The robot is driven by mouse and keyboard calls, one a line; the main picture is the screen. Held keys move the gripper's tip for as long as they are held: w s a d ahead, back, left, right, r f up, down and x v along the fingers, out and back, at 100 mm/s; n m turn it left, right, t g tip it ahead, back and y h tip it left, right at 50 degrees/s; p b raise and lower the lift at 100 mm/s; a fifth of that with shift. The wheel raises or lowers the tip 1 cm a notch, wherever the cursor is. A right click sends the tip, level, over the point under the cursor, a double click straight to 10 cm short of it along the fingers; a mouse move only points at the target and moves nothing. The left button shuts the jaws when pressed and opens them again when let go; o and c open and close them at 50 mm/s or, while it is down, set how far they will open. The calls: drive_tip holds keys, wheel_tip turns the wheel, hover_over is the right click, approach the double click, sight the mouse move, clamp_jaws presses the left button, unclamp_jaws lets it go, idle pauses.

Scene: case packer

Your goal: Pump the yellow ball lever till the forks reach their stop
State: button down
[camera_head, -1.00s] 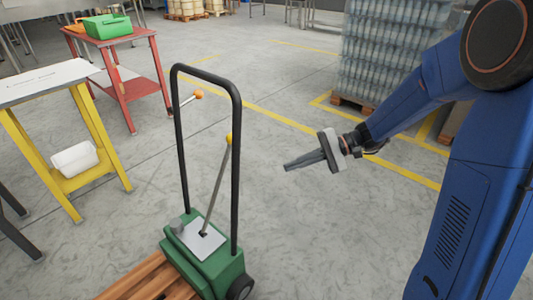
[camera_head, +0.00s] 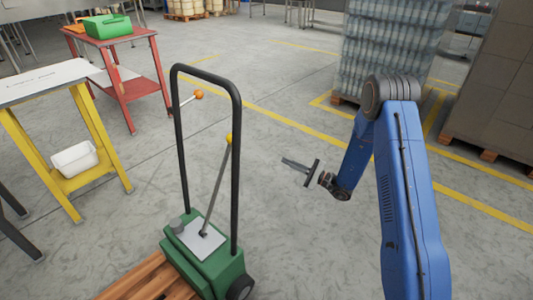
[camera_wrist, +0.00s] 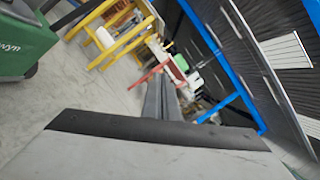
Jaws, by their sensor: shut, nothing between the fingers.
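The yellow ball lever (camera_head: 229,139) stands on the green pump body (camera_head: 206,256) of a pallet truck, its rod tilted slightly right, inside a tall black handle frame (camera_head: 237,170). An orange ball (camera_head: 198,95) on a short rod sits on the left post of the frame. My gripper (camera_head: 284,161) is shut and empty in the air, right of the lever and apart from it. In the wrist view my shut fingers (camera_wrist: 168,80) point away from the green body (camera_wrist: 25,45), which shows at the upper left. The forks are not clearly visible.
Wooden slats (camera_head: 143,277) lie at the green body's lower left. A yellow-legged table (camera_head: 48,78) with a white bin (camera_head: 75,159) and a red table (camera_head: 125,90) with a green tray (camera_head: 107,27) stand left. Wrapped bottles (camera_head: 385,50) stand behind my arm. Floor between is clear.

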drive_tip(key=shift+w+d+f+m+t, duration=0.2)
drive_tip(key=shift+w+f+t, duration=0.1)
drive_tip(key=shift+f, duration=0.25)
drive_tip(key=shift+w+d+f+m+t, duration=0.1)
drive_tip(key=shift+w+f+m+t, duration=0.15)
drive_tip(key=shift+f, duration=0.25)
drive_tip(key=w+a+r, duration=0.1)
drive_tip(key=a+r, duration=0.4)
drive_tip(key=a, duration=0.5)
drive_tip(key=shift+w+a, duration=0.15)
drive_tip(key=shift+w, duration=0.2)
drive_tip(key=shift+r, duration=0.15)
